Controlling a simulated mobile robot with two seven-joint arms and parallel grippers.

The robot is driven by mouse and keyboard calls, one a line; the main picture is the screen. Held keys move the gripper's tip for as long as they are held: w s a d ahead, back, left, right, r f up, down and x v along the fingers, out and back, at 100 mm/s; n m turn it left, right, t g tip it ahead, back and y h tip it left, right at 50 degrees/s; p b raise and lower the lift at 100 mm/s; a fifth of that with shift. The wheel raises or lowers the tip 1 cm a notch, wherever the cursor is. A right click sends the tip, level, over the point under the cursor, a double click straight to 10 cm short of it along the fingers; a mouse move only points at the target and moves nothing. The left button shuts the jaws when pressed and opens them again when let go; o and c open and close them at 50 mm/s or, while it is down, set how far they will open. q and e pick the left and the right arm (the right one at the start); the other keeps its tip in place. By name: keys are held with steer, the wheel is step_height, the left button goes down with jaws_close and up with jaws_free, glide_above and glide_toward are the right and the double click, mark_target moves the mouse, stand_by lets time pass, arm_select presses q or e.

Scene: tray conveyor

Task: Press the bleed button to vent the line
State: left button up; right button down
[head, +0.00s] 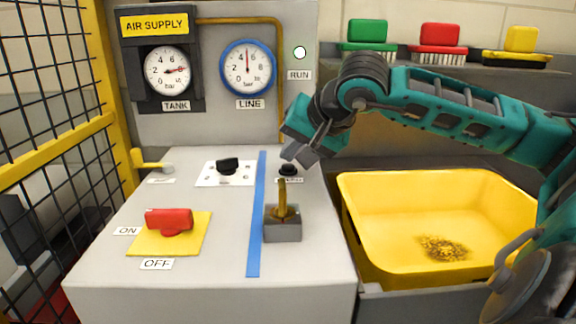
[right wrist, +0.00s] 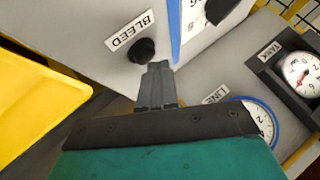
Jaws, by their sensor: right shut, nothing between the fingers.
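The bleed button is a round black knob (right wrist: 143,51) beside a BLEED label (right wrist: 129,31) in the right wrist view. In the head view the black button (head: 288,169) stands on the grey panel top, right of the blue strip. My right gripper (head: 291,154) is shut and empty, with its tips just above the button. In the right wrist view the closed fingertips (right wrist: 158,67) are close beside the knob; I cannot tell whether they touch it. The LINE gauge (head: 247,68) has a blue rim and its needle points about straight up. My left gripper is not in view.
A brass lever on a grey block (head: 283,228) stands in front of the button. A red ON/OFF handle (head: 169,221) and a black knob (head: 228,164) lie left of the blue strip (head: 256,220). A yellow tray (head: 350,205) is at right; a yellow-framed mesh fence (head: 70,148) at left.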

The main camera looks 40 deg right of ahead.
mark_target(292, 167)
steer(key=shift+f+b, duration=0.35)
stand_by(0.3)
steer(key=shift+r+p, duration=0.75)
steer(key=shift+r, duration=0.05)
steer(key=shift+r+p, duration=0.65)
steer(key=shift+p, duration=0.05)
step_height(292, 167, up, 5)
steer(key=p, duration=0.4)
steer(key=shift+f+p, duration=0.15)
steer(key=shift+p, duration=0.15)
